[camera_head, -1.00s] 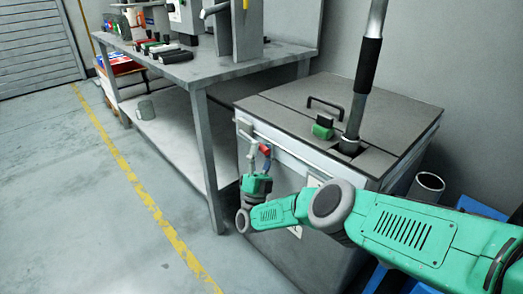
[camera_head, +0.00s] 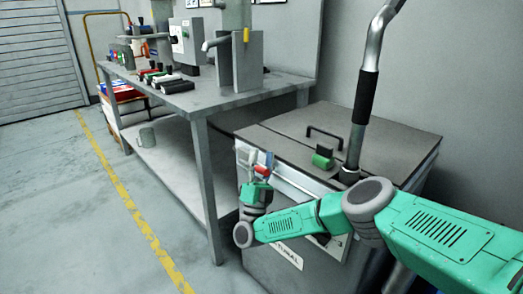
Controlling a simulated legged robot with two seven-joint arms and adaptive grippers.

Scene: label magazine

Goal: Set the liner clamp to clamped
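A green block with a dark top (camera_head: 323,157) sits on the lid of the grey cabinet (camera_head: 290,137), near the foot of a metal pipe. It may be the liner clamp; no label tells, and I cannot read its setting. My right gripper (camera_head: 257,157) points up in front of the cabinet's left front corner, below lid height and apart from the green block. Its fingers look spread, with nothing seen between them. A red and blue part shows at the right finger; I cannot tell whether it belongs to the gripper. My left gripper is out of view.
A black handle (camera_head: 324,132) stands on the lid. A workbench (camera_head: 215,95) with tools stands at the left.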

